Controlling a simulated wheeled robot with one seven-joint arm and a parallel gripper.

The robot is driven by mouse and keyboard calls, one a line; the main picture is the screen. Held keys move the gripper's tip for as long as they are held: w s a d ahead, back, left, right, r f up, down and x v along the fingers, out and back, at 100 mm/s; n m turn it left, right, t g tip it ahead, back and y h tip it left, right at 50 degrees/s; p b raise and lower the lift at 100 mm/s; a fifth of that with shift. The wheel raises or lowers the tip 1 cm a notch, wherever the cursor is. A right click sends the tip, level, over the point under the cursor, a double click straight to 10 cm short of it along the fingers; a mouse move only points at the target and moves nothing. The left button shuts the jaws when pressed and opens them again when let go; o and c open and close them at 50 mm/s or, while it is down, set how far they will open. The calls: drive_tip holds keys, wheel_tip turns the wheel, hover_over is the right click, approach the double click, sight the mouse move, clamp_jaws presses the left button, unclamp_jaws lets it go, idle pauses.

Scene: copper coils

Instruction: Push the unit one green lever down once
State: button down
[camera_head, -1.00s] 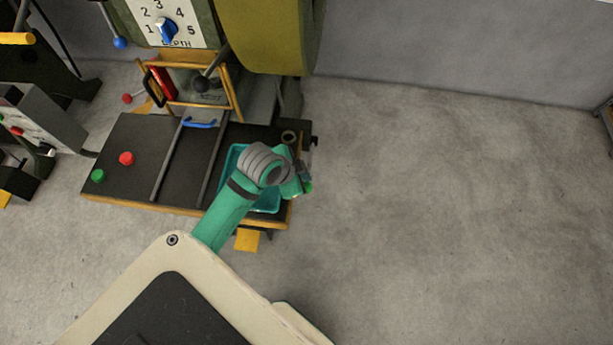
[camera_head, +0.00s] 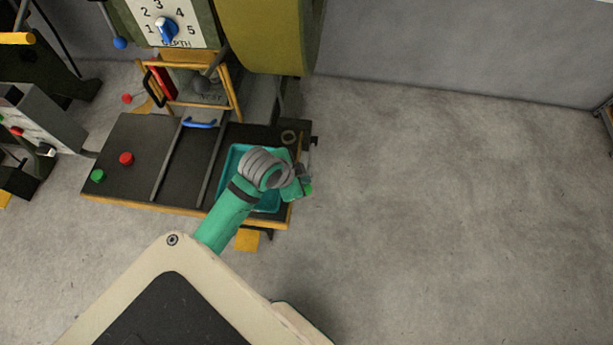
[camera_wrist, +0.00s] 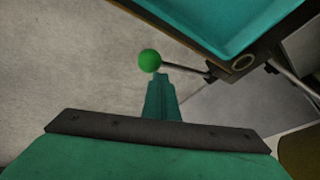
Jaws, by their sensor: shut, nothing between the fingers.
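The green lever shows in the wrist view as a green ball knob (camera_wrist: 149,61) on a thin dark rod that runs right to the machine's table edge. My gripper (camera_wrist: 158,78) is shut and empty, its tip right at the knob's lower right edge in that view. I cannot tell whether they touch. In the head view my gripper (camera_head: 301,180) is at the right edge of the machine table, and a small bit of the green knob (camera_head: 308,190) shows beside it. My wrist hides most of the lever there.
The machine table (camera_head: 135,140) carries a red button (camera_head: 126,158), a green button (camera_head: 97,175) and a teal tray (camera_head: 228,170) partly under my arm. The floor at right (camera_head: 450,200) is clear.

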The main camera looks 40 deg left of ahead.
drive_tip(key=shift+s+d+f, duration=0.15)
drive_tip(key=shift+s+f, duration=0.15)
drive_tip(key=shift+f, duration=0.5)
idle(0.9)
idle(0.4)
drive_tip(key=shift+w+a+r, duration=0.15)
drive_tip(key=shift+w+r, duration=0.15)
drive_tip(key=shift+r, duration=0.6)
drive_tip(key=shift+w+a+r, duration=0.2)
drive_tip(key=shift+w+r, duration=0.1)
drive_tip(key=shift+r, duration=0.65)
drive_tip(key=shift+w+a+r, duration=0.15)
drive_tip(key=shift+w+r, duration=0.15)
drive_tip(key=shift+r, duration=0.6)
drive_tip(key=r, duration=0.1)
drive_tip(key=w+r, duration=0.1)
drive_tip(key=r, duration=0.1)
drive_tip(key=a+r, duration=0.1)
drive_tip(key=shift+w+r, duration=0.25)
drive_tip(key=shift+r, duration=0.1)
drive_tip(key=shift+f, duration=0.1)
